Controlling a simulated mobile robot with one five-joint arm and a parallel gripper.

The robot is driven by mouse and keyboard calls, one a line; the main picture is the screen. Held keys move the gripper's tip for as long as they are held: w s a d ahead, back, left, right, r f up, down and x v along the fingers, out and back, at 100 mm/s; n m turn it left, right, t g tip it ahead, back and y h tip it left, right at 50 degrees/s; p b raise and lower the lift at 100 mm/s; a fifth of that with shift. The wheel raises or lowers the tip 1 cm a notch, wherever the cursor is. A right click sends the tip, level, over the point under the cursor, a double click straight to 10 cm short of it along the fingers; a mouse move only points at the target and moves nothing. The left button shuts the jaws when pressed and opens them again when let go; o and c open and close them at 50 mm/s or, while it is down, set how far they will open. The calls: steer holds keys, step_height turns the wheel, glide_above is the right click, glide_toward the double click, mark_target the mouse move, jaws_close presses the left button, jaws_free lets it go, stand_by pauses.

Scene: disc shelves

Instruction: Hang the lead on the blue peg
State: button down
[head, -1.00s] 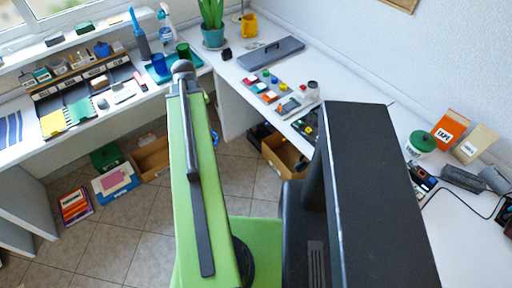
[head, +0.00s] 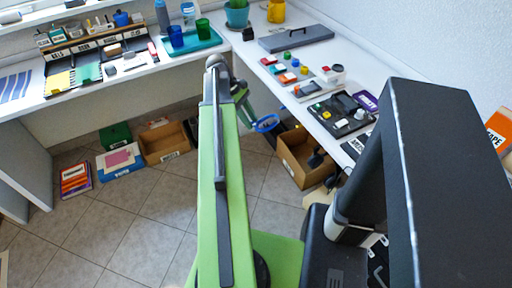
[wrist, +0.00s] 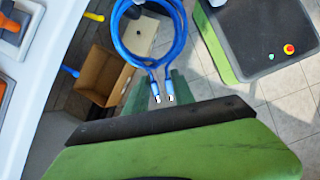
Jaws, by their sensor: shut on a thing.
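The lead (wrist: 123,45) is a blue coiled cable with two plug ends hanging side by side. My gripper (wrist: 161,92) is shut on it near the plugs, with the loop beyond the fingertips. In the head view the lead (head: 267,123) hangs in the air beside the right-hand desk, and my gripper (head: 245,108) is partly behind my arm. In the wrist view a short blue peg (wrist: 70,71) sticks out from the desk edge, left of the lead and apart from it. I cannot make out the blue peg in the head view.
A yellow peg (wrist: 93,16) juts from the same edge. An open cardboard box (head: 305,160) stands on the floor below. The right-hand desk (head: 237,45) carries trays and small parts. A second box (head: 165,145) stands under the left desk. The floor between is clear.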

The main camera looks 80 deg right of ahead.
steer(key=s+d+f+n+g+h+b, duration=0.1)
steer(key=d+f+n+g+h+b, duration=0.4)
steer(key=b, duration=1.9)
step_height(320, 180, down, 8)
steer(key=d+n+h, duration=0.2)
steer(key=n+h, duration=0.3)
steer(key=h, duration=0.1)
steer(key=shift+d+r+n+h+b, duration=0.15)
steer(key=shift+d+n+h+b, duration=0.1)
steer(key=shift+n+h+b, duration=0.15)
steer(key=r+b+x, duration=0.1)
steer(key=x, duration=1)
steer(key=shift+s+b, duration=0.3)
steer(key=shift+d, duration=0.1)
steer(key=c, duration=1)
jaws_free()
steer(key=shift+o, duration=0.2)
